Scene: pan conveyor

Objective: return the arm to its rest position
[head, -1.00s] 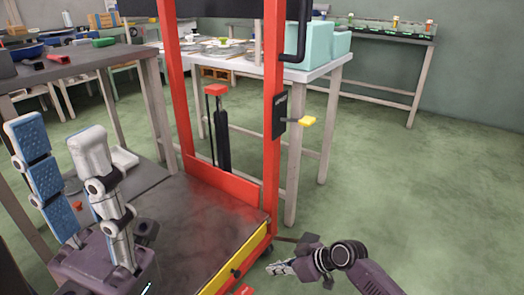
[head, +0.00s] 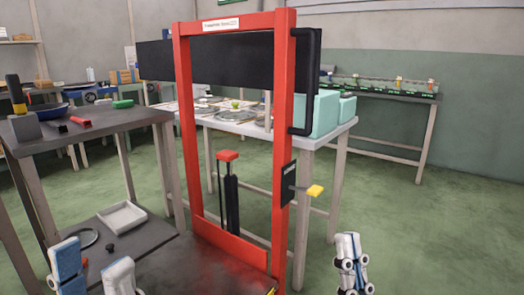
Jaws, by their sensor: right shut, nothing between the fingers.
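My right gripper (head: 350,240) stands upright at the bottom edge, right of centre, with its pale fingers together and nothing between them. It is in front of bare floor, right of the red frame (head: 283,150), with a gap between them. My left gripper (head: 94,252) points up at the bottom left, with one blue-padded finger and one pale finger standing apart and nothing seen between them. Its lower part and both arms are cut off by the bottom edge.
A dark table (head: 98,122) stands left, above a shelf with a white tray (head: 122,217). A table with teal boxes (head: 325,113) stands behind. Green floor (head: 450,235) is open at right.

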